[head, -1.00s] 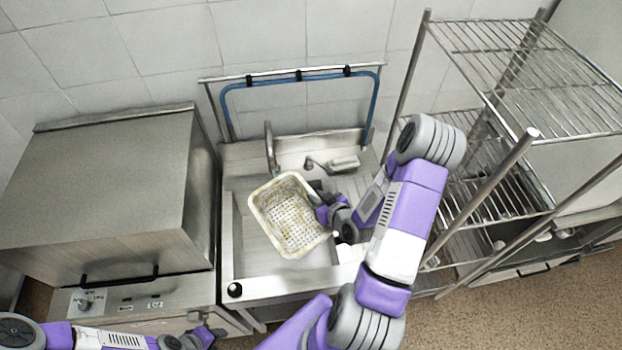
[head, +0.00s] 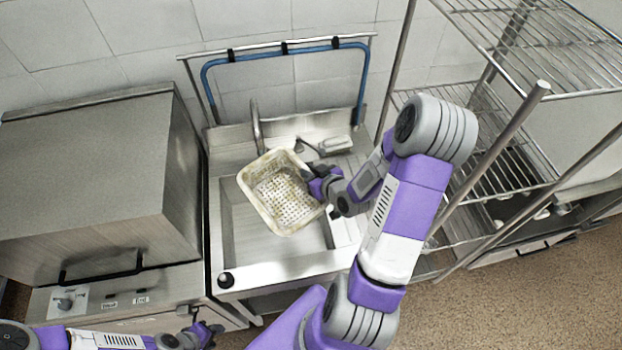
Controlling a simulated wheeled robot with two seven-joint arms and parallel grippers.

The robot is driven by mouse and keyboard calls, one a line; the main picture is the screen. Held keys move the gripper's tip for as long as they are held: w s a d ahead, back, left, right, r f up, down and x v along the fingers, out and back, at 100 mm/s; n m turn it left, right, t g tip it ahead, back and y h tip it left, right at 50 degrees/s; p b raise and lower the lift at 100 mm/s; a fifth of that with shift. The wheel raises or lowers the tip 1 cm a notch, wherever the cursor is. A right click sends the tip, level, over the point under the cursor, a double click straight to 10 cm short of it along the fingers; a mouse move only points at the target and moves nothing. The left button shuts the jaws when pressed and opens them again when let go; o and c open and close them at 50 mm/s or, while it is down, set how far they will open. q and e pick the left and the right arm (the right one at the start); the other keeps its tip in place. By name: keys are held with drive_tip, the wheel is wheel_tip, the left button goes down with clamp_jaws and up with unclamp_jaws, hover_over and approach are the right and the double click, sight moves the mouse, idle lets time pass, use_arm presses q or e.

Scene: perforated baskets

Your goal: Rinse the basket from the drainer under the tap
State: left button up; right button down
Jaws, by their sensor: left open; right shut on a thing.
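The cream perforated basket (head: 256,207), with brownish stains, is held over the sink basin (head: 238,240) just in front of the tap (head: 256,125). It looks tilted, with its open side towards me. My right gripper (head: 322,187) is shut on the basket's right rim; my own wrist partly hides the fingers. The tap's spout end is close to the basket's back rim, and I cannot tell whether water runs. My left gripper (head: 214,332) is open and empty at the bottom edge of the view, in front of the steel machine and away from the basket.
A boxy steel machine (head: 85,175) stands left of the sink. A wire rack (head: 510,180) stands close on the right, beside my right arm. A blue pipe (head: 285,48) runs behind the sink. The front of the basin is free.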

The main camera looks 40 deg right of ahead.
drive_tip(key=b, duration=0.4)
drive_tip(key=shift+w+d+f, duration=0.1)
drive_tip(key=shift+w+f, duration=0.1)
drive_tip(key=shift+f, duration=0.05)
drive_tip(key=w+d+f, duration=0.2)
drive_tip(key=w+d, duration=0.5)
drive_tip(key=w, duration=0.4)
drive_tip(key=shift+w, duration=0.25)
idle(6.0)
